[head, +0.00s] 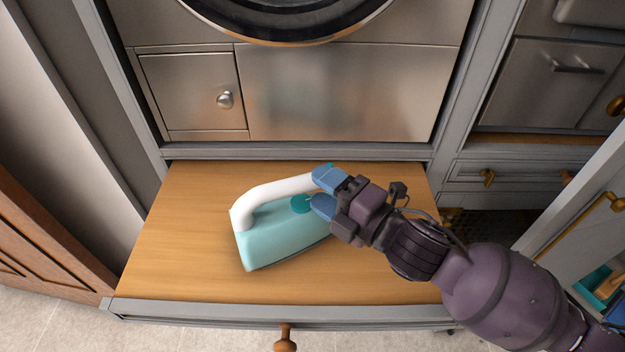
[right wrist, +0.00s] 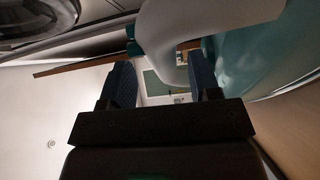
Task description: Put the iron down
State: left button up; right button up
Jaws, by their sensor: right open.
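The iron (head: 285,238) has a teal body and a white handle (head: 268,194). It rests on the wooden pull-out surface (head: 185,250) below the front-loading machine. My right gripper (head: 322,190) is open at the right end of the handle, with its blue fingertips close to the iron. In the right wrist view the two dark fingers (right wrist: 163,82) stand apart, with the white handle (right wrist: 165,30) just beyond them and the teal body (right wrist: 275,55) to the right. I cannot tell whether a finger touches the handle. My left gripper is not in view.
The steel machine (head: 340,90) with a small knobbed door (head: 195,95) stands behind the surface. A grey front edge with a wooden knob (head: 285,336) borders it. An open drawer or door (head: 590,230) is at the right. The wooden surface is clear left of the iron.

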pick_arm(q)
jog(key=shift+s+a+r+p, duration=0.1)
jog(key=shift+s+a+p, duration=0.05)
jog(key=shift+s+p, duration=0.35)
pick_arm(e)
jog(key=v, duration=0.9)
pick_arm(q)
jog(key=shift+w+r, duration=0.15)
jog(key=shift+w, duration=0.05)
pick_arm(e)
jog(key=shift+s, duration=0.1)
